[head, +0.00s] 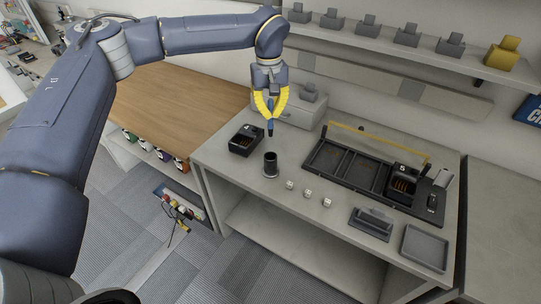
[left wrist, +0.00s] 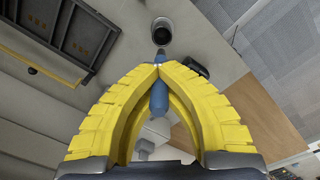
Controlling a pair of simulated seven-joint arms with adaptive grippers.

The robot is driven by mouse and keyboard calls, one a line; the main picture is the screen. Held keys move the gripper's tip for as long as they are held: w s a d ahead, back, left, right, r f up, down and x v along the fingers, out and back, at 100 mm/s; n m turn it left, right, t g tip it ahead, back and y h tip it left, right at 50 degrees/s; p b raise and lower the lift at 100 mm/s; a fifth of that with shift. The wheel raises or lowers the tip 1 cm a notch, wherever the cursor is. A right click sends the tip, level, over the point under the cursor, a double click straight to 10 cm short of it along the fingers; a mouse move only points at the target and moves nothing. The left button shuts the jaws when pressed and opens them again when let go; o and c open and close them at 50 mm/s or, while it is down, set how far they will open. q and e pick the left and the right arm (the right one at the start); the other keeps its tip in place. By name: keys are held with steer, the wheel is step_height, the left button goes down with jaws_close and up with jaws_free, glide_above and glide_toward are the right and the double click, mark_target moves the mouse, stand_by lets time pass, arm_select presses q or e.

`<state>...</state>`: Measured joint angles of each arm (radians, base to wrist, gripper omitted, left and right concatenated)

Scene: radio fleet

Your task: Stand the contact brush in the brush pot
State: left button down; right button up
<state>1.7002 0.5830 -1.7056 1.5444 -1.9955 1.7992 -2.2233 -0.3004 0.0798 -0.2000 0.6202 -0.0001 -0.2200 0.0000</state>
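My left gripper (head: 270,104) has its yellow fingers shut on the blue contact brush (head: 270,127). The brush hangs upright, its tip pointing down, above the grey counter. The brush also shows between the fingers in the left wrist view (left wrist: 158,98). The black brush pot (head: 270,165) stands upright on the counter below the brush, apart from it. In the left wrist view the open mouth of the pot (left wrist: 162,35) is beyond the fingertips and looks empty. My right gripper is in neither view.
A black charger (head: 243,140) stands left of the pot. Several small white cubes (head: 308,195) lie to its right. A dark rack (head: 352,165) with a yellow bar is further right. A grey box (head: 304,105) stands behind, and a grey tray (head: 424,248) sits at the front right.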

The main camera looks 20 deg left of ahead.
mark_target(269, 127)
arm_select(q)
step_height(269, 127, down, 16)
steer(key=shift+f, duration=0.1)
stand_by(0.6)
steer(key=shift+f, duration=0.1)
steer(key=c, duration=1.6)
jaws_free()
steer(key=r, duration=1.2)
steer(key=shift+a+r, duration=0.15)
steer(key=shift+a, duration=0.05)
